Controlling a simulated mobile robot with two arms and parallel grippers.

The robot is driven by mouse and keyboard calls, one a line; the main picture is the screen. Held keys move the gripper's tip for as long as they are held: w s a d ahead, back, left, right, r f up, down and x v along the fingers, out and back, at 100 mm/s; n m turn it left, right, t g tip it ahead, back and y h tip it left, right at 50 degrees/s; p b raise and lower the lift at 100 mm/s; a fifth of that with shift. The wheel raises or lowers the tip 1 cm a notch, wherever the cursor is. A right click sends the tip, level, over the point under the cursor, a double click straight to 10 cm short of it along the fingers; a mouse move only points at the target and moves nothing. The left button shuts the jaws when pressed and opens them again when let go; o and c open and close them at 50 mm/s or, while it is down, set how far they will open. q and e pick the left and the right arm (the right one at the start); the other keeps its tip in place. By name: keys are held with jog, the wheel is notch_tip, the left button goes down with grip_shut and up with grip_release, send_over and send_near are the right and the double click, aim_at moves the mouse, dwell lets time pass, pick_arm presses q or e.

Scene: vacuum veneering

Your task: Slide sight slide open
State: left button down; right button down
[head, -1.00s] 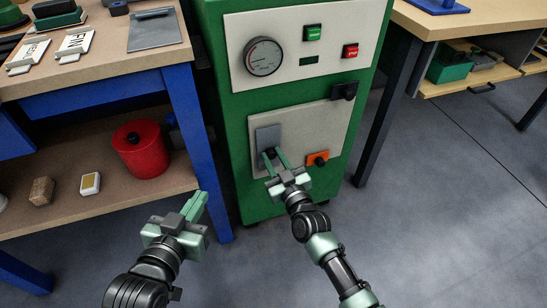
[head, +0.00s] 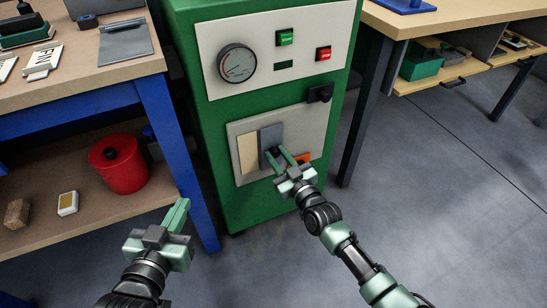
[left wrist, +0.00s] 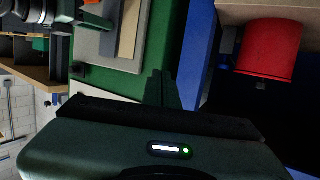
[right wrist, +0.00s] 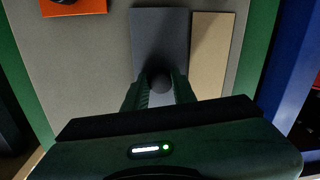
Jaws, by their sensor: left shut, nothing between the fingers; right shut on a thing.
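The sight slide (head: 271,141) is a dark grey plate with a round dark knob on the light grey lower panel of the green machine. A pale yellow strip (head: 247,152) shows uncovered at its left. My right gripper (head: 283,158) is shut on the slide's knob. In the right wrist view the slide (right wrist: 158,40) stands beside the pale strip (right wrist: 211,55), with the knob (right wrist: 160,82) between the fingers. My left gripper (head: 180,215) is shut and empty, in front of the blue bench, apart from the machine.
An orange part (head: 301,158) lies on the panel just right of the slide, partly behind my right gripper. A dark knob (head: 320,94) sits above right. A red canister (head: 118,165) stands on the bench's lower shelf. Grey floor is clear at right.

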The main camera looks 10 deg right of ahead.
jog(key=c, duration=1.1)
grip_release()
jog(key=shift+f, duration=0.1)
jog(key=shift+s, duration=0.15)
pick_arm(q)
jog(key=s+a+f+g+y+p, duration=0.1)
jog(key=s+a+f+g+p, duration=0.1)
jog(key=s+f+g, duration=0.4)
jog(key=shift+s+a+f+y, duration=0.3)
jog(key=shift+s+a+f, duration=0.2)
jog(key=shift+f, duration=0.9)
pick_arm(e)
jog(key=shift+v, duration=3.8)
